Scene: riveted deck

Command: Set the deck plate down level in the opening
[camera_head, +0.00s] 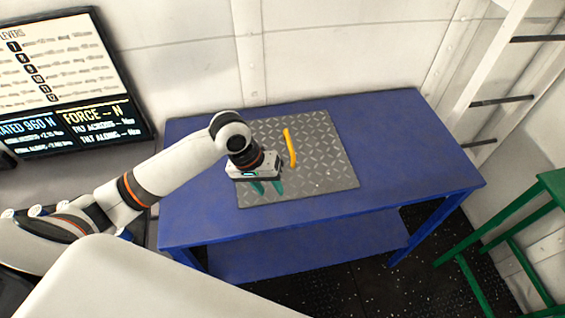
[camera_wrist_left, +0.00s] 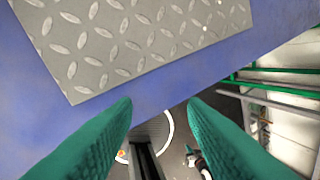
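The deck plate (camera_head: 330,155) is a grey diamond-tread square with a yellow handle (camera_head: 290,150) standing on it. It appears to lie flat on the blue table (camera_head: 410,160). Its tread and near edge also show in the left wrist view (camera_wrist_left: 130,45). No opening can be made out. My left gripper (camera_head: 266,190) is over the plate's near left part, left of and nearer than the handle. Its two green fingers are apart with nothing between them, also in the left wrist view (camera_wrist_left: 160,103). My right gripper is in neither view.
A screen (camera_head: 70,80) with lever text and force readings stands at the left. A green stool-like frame (camera_head: 515,215) is at the right, by a white ladder-like frame (camera_head: 500,60). The table's right part is clear.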

